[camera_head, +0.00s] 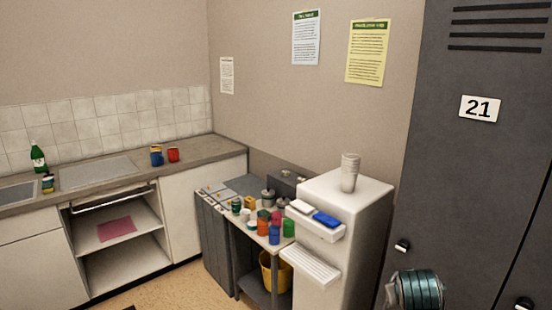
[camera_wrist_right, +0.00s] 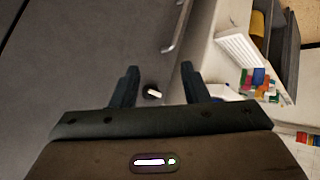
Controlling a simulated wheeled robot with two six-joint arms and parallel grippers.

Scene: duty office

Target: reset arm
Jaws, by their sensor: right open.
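My right gripper (camera_wrist_right: 158,84) shows in the right wrist view, its two dark fingers spread apart with nothing between them. Beyond the fingers is the dark grey locker front (camera_wrist_right: 75,60) with a small knob (camera_wrist_right: 152,92). In the head view the tall grey locker (camera_head: 455,170) with a "21" plate (camera_head: 480,108) fills the right side. A teal ribbed round part (camera_head: 417,290) shows low in front of it; I cannot tell clearly what it belongs to. My left gripper is not in view.
A white dispenser (camera_head: 350,215) with stacked cups (camera_head: 349,172) stands beside the locker. A small table holds several colourful mugs and cans (camera_head: 263,226); a yellow bucket (camera_head: 275,272) is below. A counter (camera_head: 205,147) with a green bottle (camera_head: 38,157) runs left. Some floor (camera_head: 190,285) is clear.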

